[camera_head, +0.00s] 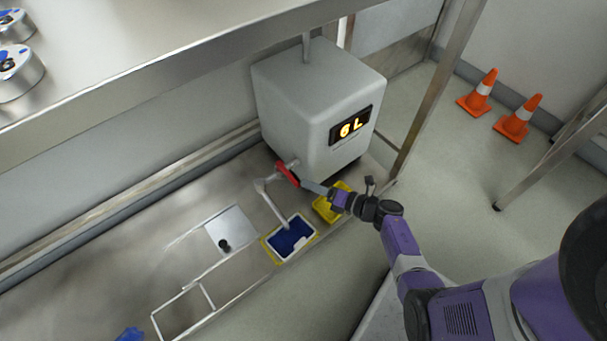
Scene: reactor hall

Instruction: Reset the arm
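My purple and grey arm (403,247) reaches from the lower right toward the grey tank (314,92) on the steel bench. My gripper (312,186) is at the arm's far end, close by a red handle (287,173) on the tank's front pipe. From this view I cannot tell whether the fingers touch the handle or whether they are open or shut. The tank's display (351,125) glows yellow and seems to read "6L".
Below the spout (270,203) stands a blue-filled container (291,238). A yellow container (331,204) is beside it, partly behind my gripper. A metal frame (208,292) is at left. Orange cones (480,92) stand on the floor. A shelf (150,70) overhangs the bench.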

